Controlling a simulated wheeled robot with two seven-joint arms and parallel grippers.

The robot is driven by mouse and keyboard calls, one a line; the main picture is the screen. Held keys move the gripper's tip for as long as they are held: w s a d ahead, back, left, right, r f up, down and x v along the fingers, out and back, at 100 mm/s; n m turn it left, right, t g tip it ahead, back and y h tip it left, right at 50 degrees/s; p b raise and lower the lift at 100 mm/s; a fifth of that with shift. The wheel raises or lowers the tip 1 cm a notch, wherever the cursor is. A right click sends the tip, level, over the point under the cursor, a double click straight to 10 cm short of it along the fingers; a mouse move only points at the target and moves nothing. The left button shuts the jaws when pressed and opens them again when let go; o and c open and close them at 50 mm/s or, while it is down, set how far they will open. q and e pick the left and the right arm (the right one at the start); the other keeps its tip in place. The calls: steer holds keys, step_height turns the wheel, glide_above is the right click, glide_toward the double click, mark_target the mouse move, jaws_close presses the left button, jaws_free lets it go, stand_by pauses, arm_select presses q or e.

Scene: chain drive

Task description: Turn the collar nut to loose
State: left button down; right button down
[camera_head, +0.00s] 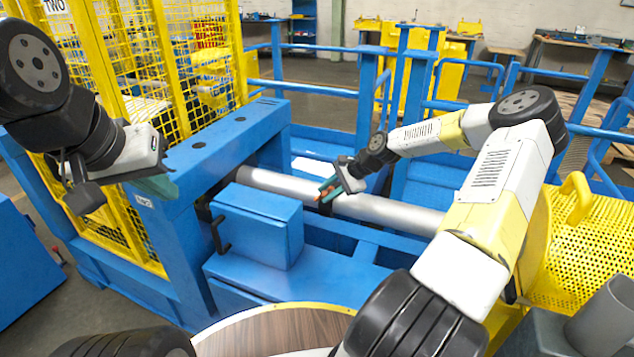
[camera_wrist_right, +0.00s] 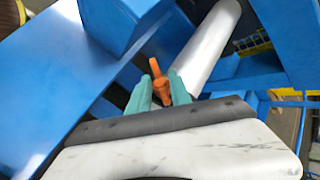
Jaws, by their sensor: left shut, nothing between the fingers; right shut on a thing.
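A grey metal shaft (camera_head: 395,213) runs from the blue housing across the blue frame. A small orange piece, which I take to be the collar nut (camera_wrist_right: 161,88), sits at the shaft. My right gripper (camera_wrist_right: 165,90) is shut on it, with one teal finger on each side. In the head view my right gripper (camera_head: 330,190) reaches down to the shaft from the right and hides most of the orange piece. Whether the nut is tight or loose cannot be told.
A blue box (camera_head: 257,222) with a black handle stands in front of the shaft. A yellow mesh guard (camera_head: 590,245) is at the right, and a yellow mesh fence (camera_head: 115,215) at the left. Blue rails (camera_head: 320,90) stand behind. A round wooden top (camera_head: 270,335) is at the front.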

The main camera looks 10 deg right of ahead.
steer(key=n+g+h, duration=0.1)
steer(key=n+g, duration=0.1)
steer(key=n+g+h, duration=0.1)
steer(key=g, duration=0.1)
steer(key=shift+w+a+r+n+h, duration=0.15)
steer(key=shift+w+r+n+h, duration=0.05)
steer(key=shift+w+n+h, duration=0.2)
steer(key=n+g+h, duration=0.3)
steer(key=h, duration=0.1)
steer(key=shift+w+a+f+n, duration=0.1)
steer(key=shift+w+a+n, duration=0.15)
steer(key=shift+n, duration=0.15)
steer(key=n+h, duration=0.1)
steer(key=n+g+h, duration=0.1)
steer(key=h, duration=0.1)
steer(key=n+g+h, duration=0.1)
steer(key=n+h, duration=0.1)
steer(key=shift+a+f, duration=0.15)
steer(key=shift+a, duration=0.15)
steer(key=n+h, duration=0.4)
steer(key=h, duration=0.1)
steer(key=shift+s+a+f, duration=0.1)
steer(key=shift+a+f, duration=0.05)
steer(key=shift+f, duration=0.05)
steer(key=c, duration=1.4)
jaws_free()
steer(key=shift+f, duration=0.1)
steer(key=shift+a, duration=0.1)
